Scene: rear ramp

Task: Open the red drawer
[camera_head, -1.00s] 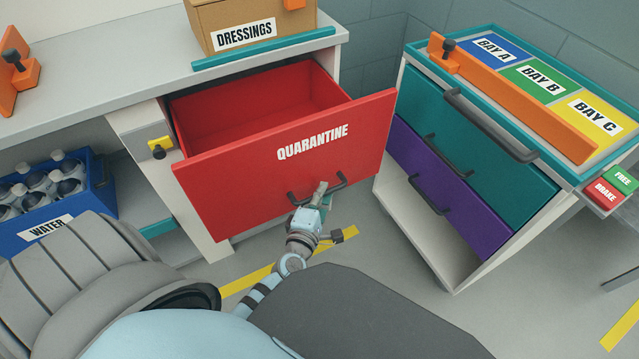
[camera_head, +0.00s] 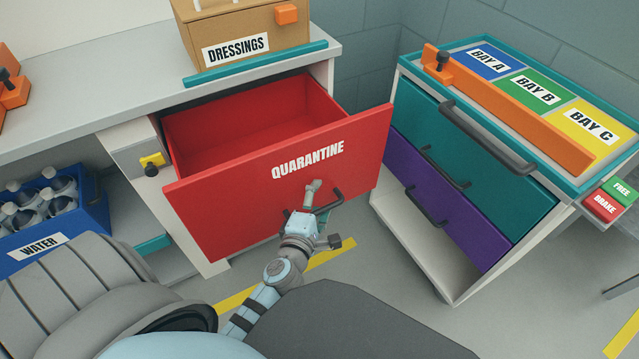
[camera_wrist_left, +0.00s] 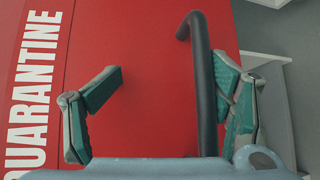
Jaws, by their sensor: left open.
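The red drawer (camera_head: 225,205), lettered QUARANTINE, stands pulled well out of the white cabinet in the head view; its inside (camera_head: 250,125) looks empty. Its dark bar handle (camera_head: 337,199) is low on the front. My left gripper (camera_head: 312,190) is at that handle. In the left wrist view, the open left gripper (camera_wrist_left: 170,72) has its green-padded fingers on either side of the handle (camera_wrist_left: 203,90). The bar lies nearer the right-hand finger, with a clear gap to the left-hand one. The red front (camera_wrist_left: 145,40) fills the background there. My right gripper is not in view.
A cart (camera_head: 450,298) with a teal drawer (camera_head: 495,165) and a purple drawer (camera_head: 470,215) stands close on the right. A cardboard DRESSINGS box (camera_head: 262,30) sits on the counter (camera_head: 90,95). A blue WATER crate (camera_head: 95,225) is at lower left.

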